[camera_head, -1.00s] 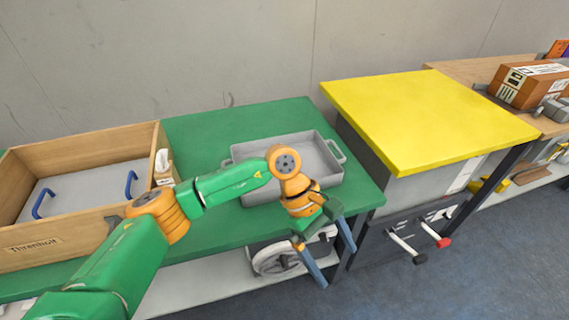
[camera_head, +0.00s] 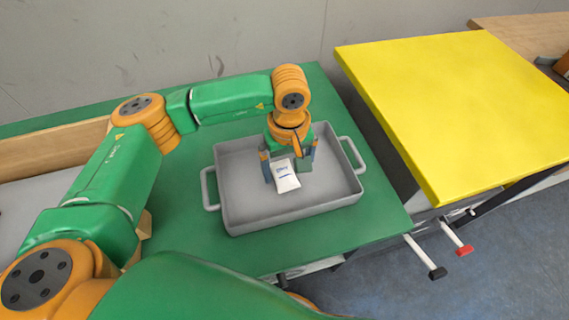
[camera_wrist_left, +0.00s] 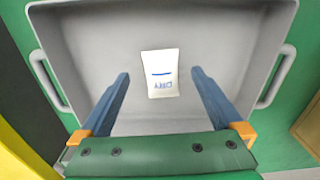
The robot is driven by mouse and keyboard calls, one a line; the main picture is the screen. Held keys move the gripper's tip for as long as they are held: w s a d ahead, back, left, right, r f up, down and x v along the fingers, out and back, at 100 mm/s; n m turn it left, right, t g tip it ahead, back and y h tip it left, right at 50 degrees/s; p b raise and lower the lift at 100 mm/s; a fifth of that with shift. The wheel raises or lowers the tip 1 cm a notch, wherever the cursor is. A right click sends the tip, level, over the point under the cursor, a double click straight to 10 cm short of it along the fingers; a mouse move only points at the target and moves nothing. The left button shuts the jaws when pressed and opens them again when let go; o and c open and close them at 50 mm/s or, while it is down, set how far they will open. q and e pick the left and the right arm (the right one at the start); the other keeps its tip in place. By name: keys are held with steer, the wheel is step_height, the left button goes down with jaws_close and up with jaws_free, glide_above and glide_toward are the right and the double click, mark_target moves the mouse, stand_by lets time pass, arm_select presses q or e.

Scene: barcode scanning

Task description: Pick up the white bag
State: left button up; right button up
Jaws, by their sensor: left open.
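The white bag (camera_head: 284,175) lies in the grey tray (camera_head: 235,190) in the head view. It carries small blue lettering and also shows in the left wrist view (camera_wrist_left: 161,85), flat on the tray floor (camera_wrist_left: 100,40). My left gripper (camera_head: 287,178) points down into the tray, just behind and around the bag. In the left wrist view its two blue fingers (camera_wrist_left: 160,78) are spread wide, one on each side of the bag, with clear gaps. It holds nothing. My right gripper is not in view.
The tray has handles at its two ends and stands on a green table (camera_head: 350,225). A yellow-topped table (camera_head: 440,110) stands to the right. A wooden box (camera_head: 60,147) is at the left, partly behind my arm. Dark floor (camera_head: 500,260) shows at the lower right.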

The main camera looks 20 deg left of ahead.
mark_target(287, 180)
arm_select(q)
step_height(287, 180, down, 4)
steer(key=shift+s+f, duration=0.15)
steer(key=shift+f, duration=0.1)
steer(key=shift+r, duration=0.1)
steer(key=c, duration=1.5)
